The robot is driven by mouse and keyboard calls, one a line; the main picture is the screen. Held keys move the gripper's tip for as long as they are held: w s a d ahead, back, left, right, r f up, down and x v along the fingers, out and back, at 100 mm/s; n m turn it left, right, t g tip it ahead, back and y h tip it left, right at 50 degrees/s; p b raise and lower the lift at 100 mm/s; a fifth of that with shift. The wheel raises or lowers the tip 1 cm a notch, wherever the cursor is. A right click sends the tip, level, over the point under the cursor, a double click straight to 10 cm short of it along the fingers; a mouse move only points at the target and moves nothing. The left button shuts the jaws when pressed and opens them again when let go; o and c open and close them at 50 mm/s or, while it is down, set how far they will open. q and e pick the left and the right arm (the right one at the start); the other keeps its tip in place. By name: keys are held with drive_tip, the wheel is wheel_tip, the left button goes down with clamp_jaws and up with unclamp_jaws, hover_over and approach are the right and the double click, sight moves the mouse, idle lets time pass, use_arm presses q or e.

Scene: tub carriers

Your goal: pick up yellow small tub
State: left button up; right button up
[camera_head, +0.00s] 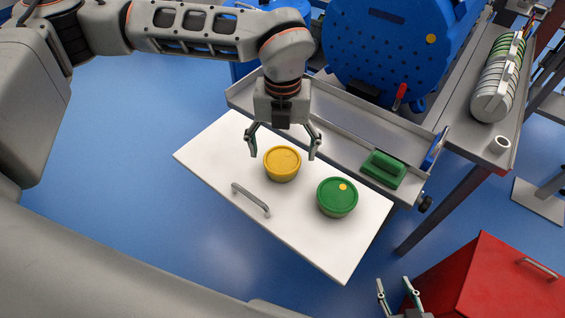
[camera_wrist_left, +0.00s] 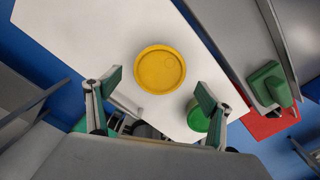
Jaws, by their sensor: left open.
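The yellow small tub (camera_head: 282,163) stands upright on a white board (camera_head: 222,150) in the head view. My left gripper (camera_head: 283,150) is open above the tub, with its fingers spread to either side and apart from it. In the left wrist view the yellow tub (camera_wrist_left: 160,69) lies beyond the open fingertips of the left gripper (camera_wrist_left: 160,82), roughly centred between them. My right gripper (camera_head: 394,284) shows at the bottom edge of the head view with its fingers apart, away from the tub.
A green tub (camera_head: 337,197) stands close to the right of the yellow one. A metal handle (camera_head: 250,199) is on the board in front. A grey tray (camera_head: 340,140) holding a green block (camera_head: 383,169) runs behind. A red box (camera_head: 495,285) stands at lower right.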

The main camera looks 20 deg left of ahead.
sight(282, 159)
use_arm(q)
wheel_tip(282, 159, down, 4)
drive_tip(key=shift+w+a+f, duration=0.1)
drive_tip(key=shift+w+f, duration=0.05)
drive_tip(key=shift+f, duration=0.05)
drive_tip(key=c, duration=1.4)
drive_tip(key=shift+o, duration=0.2)
drive_tip(key=shift+r, duration=0.15)
